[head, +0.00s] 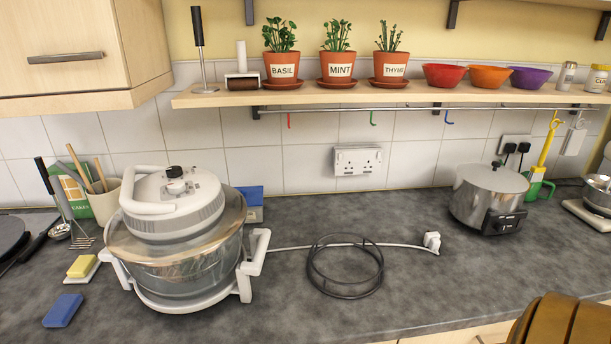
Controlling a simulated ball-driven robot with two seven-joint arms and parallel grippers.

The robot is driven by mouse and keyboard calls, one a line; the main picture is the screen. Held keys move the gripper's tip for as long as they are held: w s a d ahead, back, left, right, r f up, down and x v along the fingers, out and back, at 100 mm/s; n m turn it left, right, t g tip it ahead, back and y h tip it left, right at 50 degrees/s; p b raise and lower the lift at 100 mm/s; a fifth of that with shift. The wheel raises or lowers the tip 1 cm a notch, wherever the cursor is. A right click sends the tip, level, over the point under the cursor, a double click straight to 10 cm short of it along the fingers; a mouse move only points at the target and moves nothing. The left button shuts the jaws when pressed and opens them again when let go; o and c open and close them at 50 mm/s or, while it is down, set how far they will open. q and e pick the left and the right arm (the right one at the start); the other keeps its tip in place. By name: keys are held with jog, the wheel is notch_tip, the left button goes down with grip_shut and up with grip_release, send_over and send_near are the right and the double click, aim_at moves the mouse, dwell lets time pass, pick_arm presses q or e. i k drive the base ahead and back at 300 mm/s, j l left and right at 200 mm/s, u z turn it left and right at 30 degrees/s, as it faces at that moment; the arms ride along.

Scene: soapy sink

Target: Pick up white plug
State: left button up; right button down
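The white plug (432,242) lies on the dark grey worktop, right of centre in the head view. Its white cable (400,245) runs left across the worktop to the white halogen cooker (176,235) with a glass bowl. The cable passes at a dark wire ring (345,292) lying flat. The plug is apart from the double wall socket (357,160) on the tiles behind. Neither my left nor my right gripper's fingers show in this view.
A silver slow cooker (488,196) stands right of the plug. A blue sponge (63,310) and a yellow one (82,266) lie at the left. A wooden shelf (340,94) with pots and bowls hangs above. The worktop around the plug is clear.

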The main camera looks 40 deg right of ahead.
aim_at(432, 239)
jog(key=z, duration=2.2)
